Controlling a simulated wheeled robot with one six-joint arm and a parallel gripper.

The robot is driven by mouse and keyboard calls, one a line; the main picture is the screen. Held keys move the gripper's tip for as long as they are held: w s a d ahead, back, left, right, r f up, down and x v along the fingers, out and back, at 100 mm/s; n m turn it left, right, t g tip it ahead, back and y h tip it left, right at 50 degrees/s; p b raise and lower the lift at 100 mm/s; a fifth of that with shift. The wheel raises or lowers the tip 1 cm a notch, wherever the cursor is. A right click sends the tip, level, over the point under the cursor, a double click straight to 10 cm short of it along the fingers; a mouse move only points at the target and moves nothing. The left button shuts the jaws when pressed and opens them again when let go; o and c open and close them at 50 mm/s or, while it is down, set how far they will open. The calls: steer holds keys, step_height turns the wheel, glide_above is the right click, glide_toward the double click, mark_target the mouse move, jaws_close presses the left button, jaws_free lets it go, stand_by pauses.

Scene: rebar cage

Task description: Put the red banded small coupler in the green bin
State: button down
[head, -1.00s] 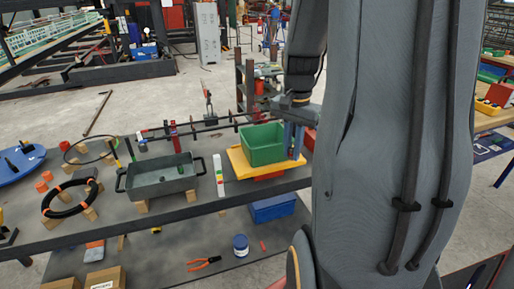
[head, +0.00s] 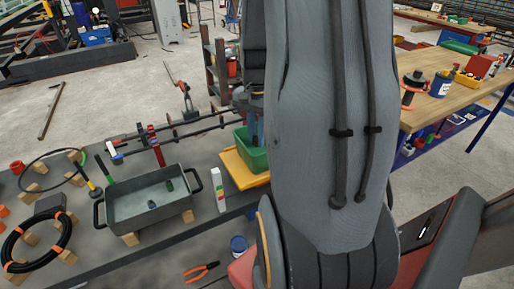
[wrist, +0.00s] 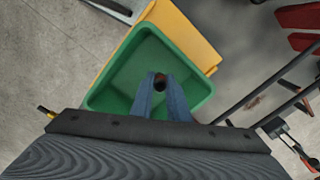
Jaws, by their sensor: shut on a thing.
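The green bin (head: 246,158) stands on a yellow board (head: 233,172) at the right end of the dark workbench, partly hidden by my arm in the head view. In the wrist view the green bin (wrist: 98,99) is open below my gripper and its visible floor is empty. My gripper (wrist: 160,82) is shut on a small dark coupler (wrist: 159,77) with a reddish-brown part, held between the blue fingertips over the bin. I cannot tell the height of the fingertips above the bin floor.
A grey tray (head: 118,204) with small dark parts sits left of the bin. A white level-like block (head: 217,188) stands between them. Bars on stands (head: 185,130) run behind. In the wrist view, bars and a red clamp lie to the right.

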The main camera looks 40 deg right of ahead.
steer(key=shift+f+p, duration=0.45)
steer(key=shift+f, duration=2.05)
steer(key=shift+f, duration=0.2)
steer(key=c, duration=1.7)
jaws_free()
steer(key=shift+r, duration=0.1)
step_height(320, 180, up, 12)
steer(key=shift+r+b, duration=0.1)
steer(key=shift+b, duration=1.15)
